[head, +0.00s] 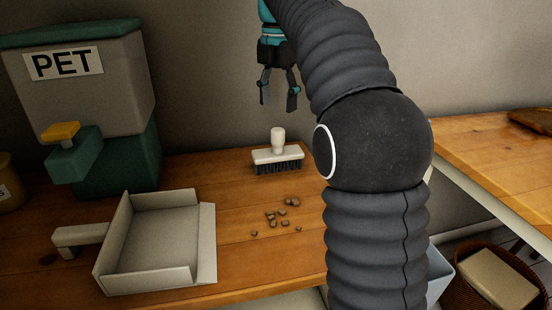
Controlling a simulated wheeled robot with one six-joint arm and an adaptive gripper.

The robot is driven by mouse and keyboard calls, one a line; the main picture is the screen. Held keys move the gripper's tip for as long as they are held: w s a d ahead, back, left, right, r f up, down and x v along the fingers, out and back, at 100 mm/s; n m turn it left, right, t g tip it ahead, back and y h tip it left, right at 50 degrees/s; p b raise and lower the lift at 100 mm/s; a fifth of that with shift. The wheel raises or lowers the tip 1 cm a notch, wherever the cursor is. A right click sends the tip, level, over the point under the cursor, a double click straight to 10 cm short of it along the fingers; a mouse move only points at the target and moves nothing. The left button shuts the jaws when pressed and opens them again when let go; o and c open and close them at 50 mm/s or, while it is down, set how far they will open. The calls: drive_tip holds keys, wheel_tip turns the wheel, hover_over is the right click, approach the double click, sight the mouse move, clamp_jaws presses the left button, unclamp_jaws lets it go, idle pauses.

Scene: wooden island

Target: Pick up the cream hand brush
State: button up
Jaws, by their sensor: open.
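The cream hand brush (278,153) stands on the wooden island top, with its dark bristles down and its knob handle pointing up. My gripper (279,100) is open and empty, its fingers pointing down. In the head view it appears above the brush handle, apart from it. How far it is in depth from the brush is hard to tell. My dark ribbed arm covers the area right of the brush.
A cream dustpan (150,245) lies at the front left, with several brown crumbs (277,215) between it and my arm. A green and grey PET dispenser (90,100) stands at the back left. A basket (495,280) is at lower right, below another wooden surface (490,150).

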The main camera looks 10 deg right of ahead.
sight(278, 142)
wheel_tip(278, 142, down, 6)
drive_tip(key=shift+d+r+b, duration=0.15)
drive_tip(key=shift+r+b, duration=0.05)
drive_tip(key=shift+b, duration=0.45)
drive_tip(key=shift+w+f+b, duration=0.15)
drive_tip(key=shift+f+b, duration=0.25)
drive_tip(key=shift+f, duration=1.05)
drive_tip(key=shift+w+f+b, duration=0.1)
drive_tip(key=shift+f+b, duration=0.25)
drive_tip(key=shift+f, duration=1.05)
clamp_jaws()
